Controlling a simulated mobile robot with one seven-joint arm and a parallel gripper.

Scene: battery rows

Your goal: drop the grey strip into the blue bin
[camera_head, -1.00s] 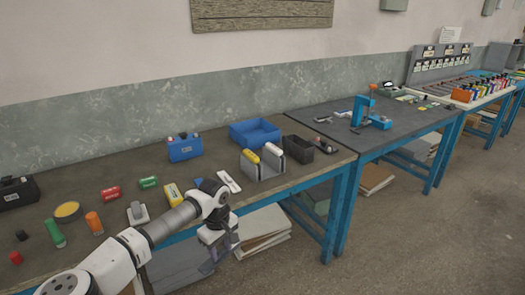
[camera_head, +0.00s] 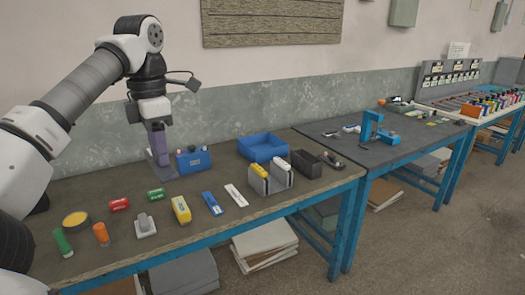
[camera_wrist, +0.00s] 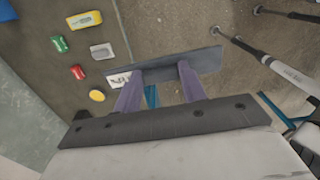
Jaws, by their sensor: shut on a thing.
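The grey strip (camera_wrist: 205,63) is a long flat bar lying across my gripper's purple fingertips in the wrist view. My gripper (camera_wrist: 161,73) is shut on it. In the head view my gripper (camera_head: 159,148) points down over the back left of the near table, with the strip (camera_head: 163,170) showing narrowly at its tips, left of the blue battery. The blue bin (camera_head: 266,158) is an open box at the back of the near table, well to the right of my gripper. Its floor shows no contents.
A blue battery (camera_head: 193,161) stands between my gripper and the bin. A grey rack (camera_head: 258,184) with upright cells is in front of the bin, and a black box (camera_head: 309,167) is to its right. Several small batteries lie along the table front.

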